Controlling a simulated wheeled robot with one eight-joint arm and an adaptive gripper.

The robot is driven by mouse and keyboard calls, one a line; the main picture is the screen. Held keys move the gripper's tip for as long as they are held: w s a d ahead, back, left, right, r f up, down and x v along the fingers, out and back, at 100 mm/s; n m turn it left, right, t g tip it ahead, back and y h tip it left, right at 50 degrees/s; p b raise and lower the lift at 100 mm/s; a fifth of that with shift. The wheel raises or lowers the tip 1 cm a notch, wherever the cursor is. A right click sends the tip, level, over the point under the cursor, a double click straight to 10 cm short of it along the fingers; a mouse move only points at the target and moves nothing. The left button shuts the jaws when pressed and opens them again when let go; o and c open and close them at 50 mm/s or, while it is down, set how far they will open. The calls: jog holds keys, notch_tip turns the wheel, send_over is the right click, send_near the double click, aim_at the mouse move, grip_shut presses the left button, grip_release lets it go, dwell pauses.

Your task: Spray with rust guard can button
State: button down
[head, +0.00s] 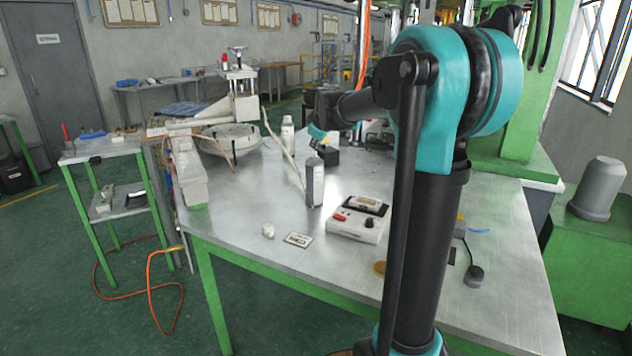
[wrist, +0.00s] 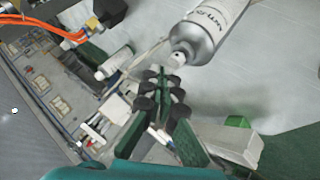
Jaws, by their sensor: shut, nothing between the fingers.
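A grey cylindrical spray can (head: 314,184) stands upright near the middle of the metal table. In the wrist view a large can (wrist: 212,32) with a pale nozzle top (wrist: 180,55) shows at the upper right; it looks like the same can. Its label is too small or blurred to read. My gripper (wrist: 163,82) is shut and empty, its dark fingers together beside and just below the can's top in the wrist view.
A white bottle (head: 287,132) stands behind the can. A white device with a display (head: 357,222), a small card (head: 298,239) and a white lump (head: 268,230) lie in front. A machine with a round pale basin (head: 230,143) is at the left.

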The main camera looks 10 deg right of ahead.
aim_at(315, 153)
jog(key=shift+r, duration=0.1)
jog(key=shift+r, duration=2.95)
jog(key=shift+s, duration=0.1)
